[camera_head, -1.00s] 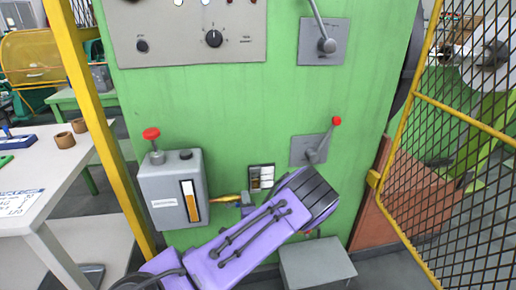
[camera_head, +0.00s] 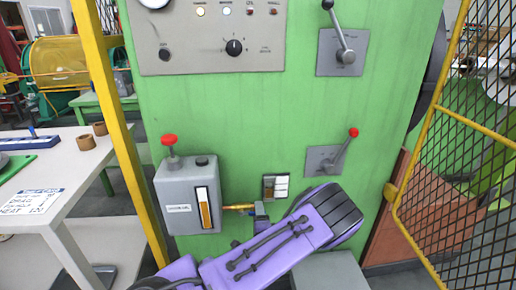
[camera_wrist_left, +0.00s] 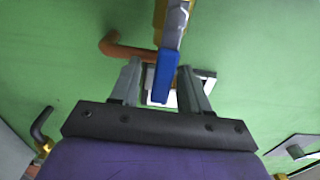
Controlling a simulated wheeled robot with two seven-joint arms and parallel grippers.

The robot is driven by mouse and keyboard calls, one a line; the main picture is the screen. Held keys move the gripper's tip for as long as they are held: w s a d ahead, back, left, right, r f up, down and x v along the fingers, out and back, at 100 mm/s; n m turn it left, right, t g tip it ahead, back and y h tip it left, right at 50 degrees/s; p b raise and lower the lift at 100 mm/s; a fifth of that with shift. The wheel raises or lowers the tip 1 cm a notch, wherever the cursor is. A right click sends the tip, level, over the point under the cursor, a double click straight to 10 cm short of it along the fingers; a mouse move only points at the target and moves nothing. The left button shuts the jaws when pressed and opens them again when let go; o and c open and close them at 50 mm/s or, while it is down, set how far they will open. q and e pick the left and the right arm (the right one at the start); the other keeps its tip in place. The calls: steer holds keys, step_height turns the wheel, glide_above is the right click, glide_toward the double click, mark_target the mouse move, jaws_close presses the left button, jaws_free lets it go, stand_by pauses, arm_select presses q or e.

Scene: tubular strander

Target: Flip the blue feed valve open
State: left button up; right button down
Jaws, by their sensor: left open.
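The blue feed valve handle (camera_wrist_left: 166,76) hangs from a brass and grey valve body (camera_wrist_left: 172,25) in the left wrist view. My left gripper (camera_wrist_left: 160,70) is open, with one finger on each side of the blue handle; contact cannot be told. My right gripper is not in view.
A red knob (camera_head: 169,140) tops the oiler box. A small framed plate (camera_head: 275,187) sits on the green panel, with a red-tipped lever (camera_head: 345,145) to its right. A white table (camera_head: 75,175) stands left, a yellow mesh guard (camera_head: 470,150) right.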

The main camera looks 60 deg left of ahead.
arm_select(q)
steer(key=v, duration=0.9)
steer(key=shift+a+r, duration=0.1)
